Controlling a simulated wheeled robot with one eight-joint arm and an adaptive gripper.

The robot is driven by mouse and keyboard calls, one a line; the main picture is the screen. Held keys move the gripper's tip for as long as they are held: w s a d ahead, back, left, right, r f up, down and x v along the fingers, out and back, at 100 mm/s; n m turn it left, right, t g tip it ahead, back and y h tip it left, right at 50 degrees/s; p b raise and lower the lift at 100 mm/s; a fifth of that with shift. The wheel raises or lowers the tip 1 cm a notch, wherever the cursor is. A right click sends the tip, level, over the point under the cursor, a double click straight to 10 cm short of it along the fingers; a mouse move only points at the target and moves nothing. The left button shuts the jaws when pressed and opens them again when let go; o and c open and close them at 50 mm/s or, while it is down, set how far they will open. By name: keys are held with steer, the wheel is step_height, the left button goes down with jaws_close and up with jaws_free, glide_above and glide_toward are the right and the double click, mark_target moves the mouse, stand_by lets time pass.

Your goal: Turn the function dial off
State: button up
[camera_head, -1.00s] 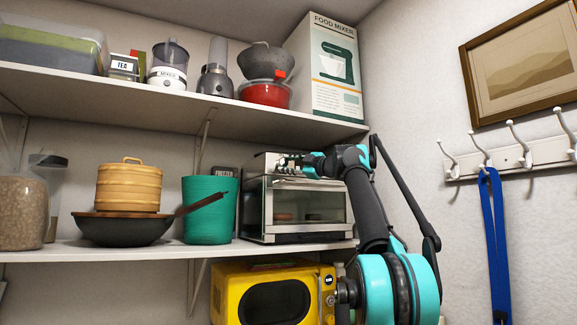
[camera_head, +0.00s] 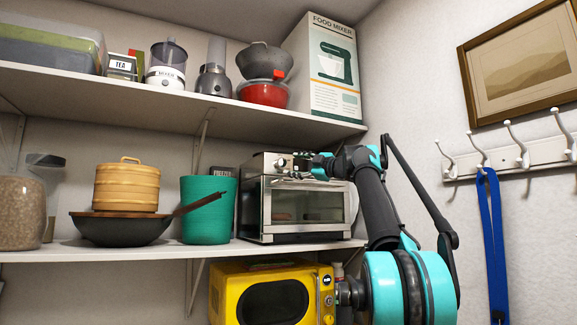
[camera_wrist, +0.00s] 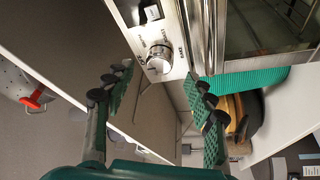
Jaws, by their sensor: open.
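The toaster oven (camera_head: 307,207) stands on the middle shelf. In the wrist view its silver round dial (camera_wrist: 160,57) sits on a metal panel with small printed labels, "BAKE" among them. I cannot read for sure which label the dial points to. My gripper (camera_wrist: 158,74) is open, with its two dark-tipped, green-padded fingers spread to either side below the dial in the picture; nothing is between them. In the head view my gripper (camera_head: 297,166) is at the oven's upper front, and its fingers partly hide the controls there.
A second knob (camera_wrist: 151,12) is on the same panel. A green bin (camera_head: 208,210) stands left of the oven, beside a wok (camera_head: 122,231). A yellow microwave (camera_head: 230,292) is below. The upper shelf (camera_head: 180,104) hangs above, carrying a food mixer box (camera_head: 325,65).

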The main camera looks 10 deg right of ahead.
steer(key=v, duration=0.7)
steer(key=shift+s+d, duration=0.2)
steer(key=shift+s, duration=0.05)
steer(key=shift+w, duration=0.1)
